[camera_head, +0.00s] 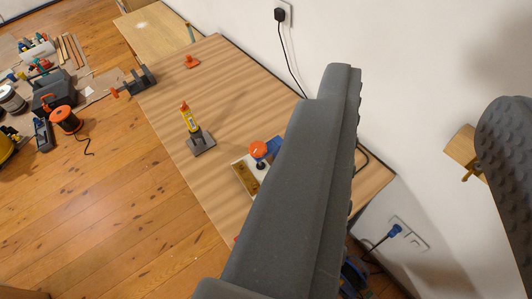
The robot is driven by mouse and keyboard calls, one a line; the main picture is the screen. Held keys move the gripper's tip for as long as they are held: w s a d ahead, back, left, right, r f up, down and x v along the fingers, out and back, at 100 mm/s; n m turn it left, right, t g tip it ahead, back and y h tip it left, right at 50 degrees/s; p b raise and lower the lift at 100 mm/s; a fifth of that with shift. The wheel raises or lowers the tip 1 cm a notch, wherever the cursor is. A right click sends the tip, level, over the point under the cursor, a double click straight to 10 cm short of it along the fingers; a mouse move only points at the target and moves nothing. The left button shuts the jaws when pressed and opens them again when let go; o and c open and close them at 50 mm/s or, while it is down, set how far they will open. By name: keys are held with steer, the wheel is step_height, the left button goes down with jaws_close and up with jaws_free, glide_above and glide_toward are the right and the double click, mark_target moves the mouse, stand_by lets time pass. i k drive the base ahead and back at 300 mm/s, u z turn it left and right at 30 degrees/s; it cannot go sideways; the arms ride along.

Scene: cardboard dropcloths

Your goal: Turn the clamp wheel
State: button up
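A round orange wheel (258,149) on a short dark stem stands by a light wooden block (245,176) on the workbench (225,85). It looks like the clamp wheel, but I cannot tell for sure. A blue part (273,146) beside it is partly hidden behind my left finger. A dark vise-like clamp (141,80) with an orange end sits at the bench's left edge. My gripper (422,88) is open, its two dark grey fingers wide apart with nothing between them. The left finger appears just right of the orange wheel, with no visible contact.
A yellow bottle with an orange tip (189,117) stands by a grey plate (201,143). A small orange piece (191,61) lies farther back. A black cable (287,59) hangs down the white wall. Tools and an orange reel (66,119) lie on the floor at left.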

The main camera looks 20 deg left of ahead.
mark_target(257, 149)
steer(key=z, duration=1.35)
steer(key=k, duration=1.3)
steer(key=u, duration=1.35)
steer(key=i, duration=1.65)
steer(key=z, duration=0.05)
